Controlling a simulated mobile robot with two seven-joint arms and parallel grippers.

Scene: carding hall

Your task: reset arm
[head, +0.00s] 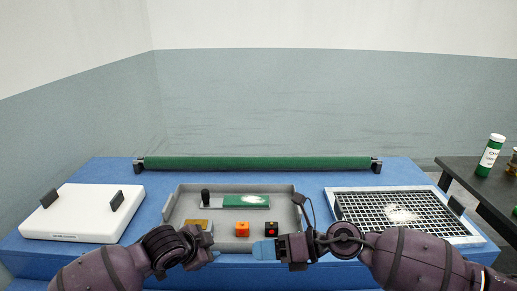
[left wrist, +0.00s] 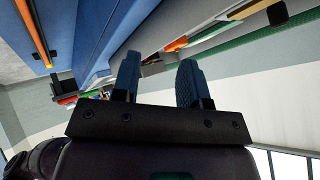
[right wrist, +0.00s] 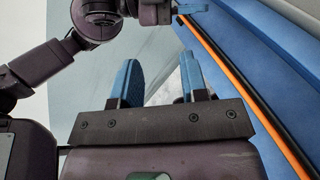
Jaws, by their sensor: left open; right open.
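My left gripper (head: 213,252) is in front of the grey tray's near edge, left of centre in the head view. In the left wrist view its two blue fingers (left wrist: 158,78) stand apart with nothing between them. My right gripper (head: 262,250) is just to the right of it, its blue finger pointing left toward the left gripper. In the right wrist view its fingers (right wrist: 162,78) are also apart and empty. Both forearms come in low across the front of the blue table. The two grippers are close but apart.
The grey tray (head: 170,212) on the blue table (head: 310,178) holds a green-faced card tool (head: 232,202), an orange block (head: 242,229) and a dark block (head: 271,229). A white board (head: 75,215) is left, a mesh screen (head: 375,200) right, a green roller (head: 255,162) behind. A bottle (head: 490,155) stands on a dark side table (head: 455,168).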

